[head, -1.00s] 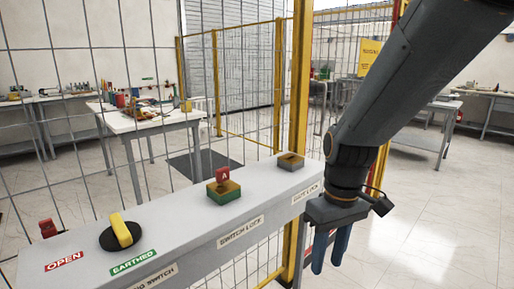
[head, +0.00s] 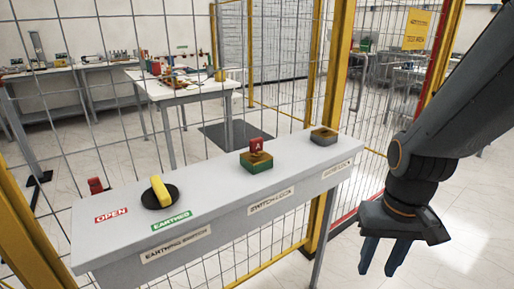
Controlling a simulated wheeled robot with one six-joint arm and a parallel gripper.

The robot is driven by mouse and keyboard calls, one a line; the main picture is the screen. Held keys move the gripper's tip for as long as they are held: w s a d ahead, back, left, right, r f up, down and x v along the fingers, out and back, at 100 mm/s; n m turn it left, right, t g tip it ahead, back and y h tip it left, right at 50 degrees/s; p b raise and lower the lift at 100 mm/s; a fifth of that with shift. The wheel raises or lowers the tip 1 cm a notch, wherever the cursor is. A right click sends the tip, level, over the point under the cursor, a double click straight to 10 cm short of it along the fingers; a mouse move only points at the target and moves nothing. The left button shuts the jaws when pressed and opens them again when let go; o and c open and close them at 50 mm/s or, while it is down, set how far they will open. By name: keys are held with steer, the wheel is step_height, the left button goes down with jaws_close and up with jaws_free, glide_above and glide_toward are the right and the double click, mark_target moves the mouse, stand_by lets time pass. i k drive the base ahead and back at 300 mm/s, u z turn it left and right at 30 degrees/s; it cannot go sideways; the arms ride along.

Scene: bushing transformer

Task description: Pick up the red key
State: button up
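The red key (head: 257,146), marked with a letter A, stands upright in the green and brass switch lock (head: 257,163) on top of a long grey panel. My gripper (head: 384,270) hangs at the right, off the panel's right end and well apart from the key. Its two blue fingers point down with a gap between them, and nothing shows between them.
A yellow-handled earthing switch (head: 160,190) and a red piece (head: 95,185) are on the grey panel (head: 212,183) to the left. A second lock (head: 323,137) sits at the right end. Wire fence with yellow posts (head: 335,100) stands behind. The floor at right is clear.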

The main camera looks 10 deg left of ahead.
mark_target(256, 145)
steer(key=z, duration=1.15)
steer(key=k, duration=0.65)
steer(key=u, duration=1.05)
